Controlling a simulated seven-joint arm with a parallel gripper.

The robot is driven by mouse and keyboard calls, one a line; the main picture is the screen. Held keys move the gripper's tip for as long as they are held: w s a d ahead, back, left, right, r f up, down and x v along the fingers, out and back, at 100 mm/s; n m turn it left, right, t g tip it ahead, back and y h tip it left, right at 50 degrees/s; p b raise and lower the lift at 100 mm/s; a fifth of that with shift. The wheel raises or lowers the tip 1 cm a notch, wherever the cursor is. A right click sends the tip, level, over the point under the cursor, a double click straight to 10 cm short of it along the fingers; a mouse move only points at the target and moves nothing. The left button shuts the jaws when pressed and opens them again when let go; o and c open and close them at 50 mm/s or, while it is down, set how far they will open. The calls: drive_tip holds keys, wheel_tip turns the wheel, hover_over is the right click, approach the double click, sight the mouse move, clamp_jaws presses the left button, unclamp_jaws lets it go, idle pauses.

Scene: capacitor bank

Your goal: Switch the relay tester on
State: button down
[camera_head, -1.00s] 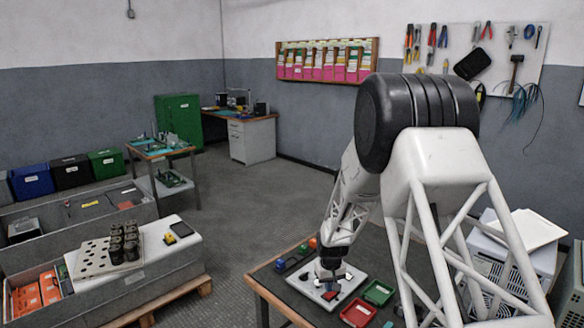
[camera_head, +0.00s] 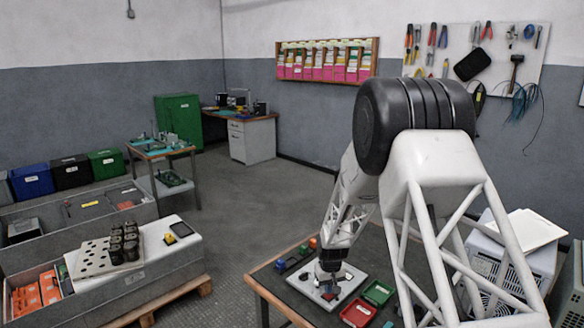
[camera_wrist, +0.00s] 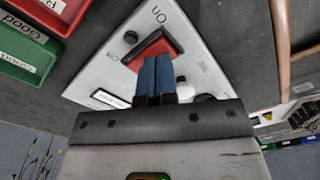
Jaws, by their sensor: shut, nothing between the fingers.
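The relay tester is a light grey panel box on the table; it shows in the head view (camera_head: 318,289) and fills the middle of the wrist view (camera_wrist: 100,70). Its red rocker switch (camera_wrist: 160,46) sits in a dark frame, with the word "On" printed beyond its far end. My gripper (camera_wrist: 155,60) is shut and empty, its blue fingertips together at the rocker's near part. I cannot tell whether they touch or press it. In the head view my gripper (camera_head: 329,280) is over the tester and hides part of it.
A green tray (camera_head: 378,293) and a red tray (camera_head: 358,313) lie right of the tester. Small coloured blocks (camera_head: 303,249) stand behind it on the left.

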drive_tip(key=shift+f, duration=0.7)
idle(0.6)
drive_tip(key=shift+r, duration=0.15)
drive_tip(key=shift+r, duration=3.35)
